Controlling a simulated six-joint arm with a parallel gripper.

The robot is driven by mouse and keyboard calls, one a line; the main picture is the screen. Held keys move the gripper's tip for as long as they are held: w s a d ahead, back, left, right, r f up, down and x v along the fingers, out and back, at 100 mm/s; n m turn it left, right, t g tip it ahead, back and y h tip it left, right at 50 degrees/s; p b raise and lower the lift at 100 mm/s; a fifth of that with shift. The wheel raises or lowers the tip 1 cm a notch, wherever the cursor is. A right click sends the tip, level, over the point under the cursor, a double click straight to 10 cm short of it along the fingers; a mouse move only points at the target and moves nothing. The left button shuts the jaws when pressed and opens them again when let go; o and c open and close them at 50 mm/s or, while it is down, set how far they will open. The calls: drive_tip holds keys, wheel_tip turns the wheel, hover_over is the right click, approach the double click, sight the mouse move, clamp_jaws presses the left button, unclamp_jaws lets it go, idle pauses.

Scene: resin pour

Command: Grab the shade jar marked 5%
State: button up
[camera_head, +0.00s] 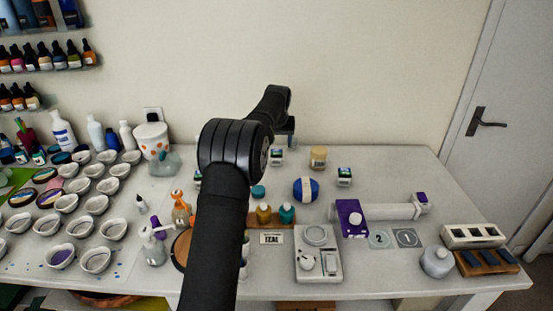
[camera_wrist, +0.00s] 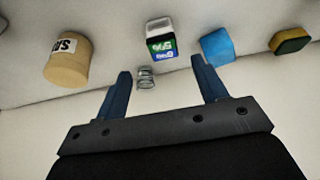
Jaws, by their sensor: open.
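My gripper (camera_wrist: 161,70) is open and empty, with its two blue fingers spread. In the head view, a similar jar (camera_head: 276,157) stands below my gripper (camera_head: 287,141), partly hidden by my arm. Another green-labelled jar (camera_head: 344,176) stands further right, its marking unreadable.
A tan jar (camera_head: 318,157) stands between the two labelled jars; it also shows in the wrist view (camera_wrist: 70,62). A blue and white round object (camera_head: 306,190) is in front. A small clear object (camera_wrist: 145,78) and a blue block (camera_wrist: 217,47) are near the fingers.

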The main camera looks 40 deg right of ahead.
sight(277, 153)
drive_tip(key=x, duration=0.5)
drive_tip(key=shift+f, duration=0.1)
drive_tip(key=shift+a+x, duration=0.2)
drive_tip(key=shift+x, duration=2.45)
drive_tip(key=shift+w, duration=0.1)
drive_tip(key=shift+c, duration=0.3)
drive_tip(key=c, duration=1.1)
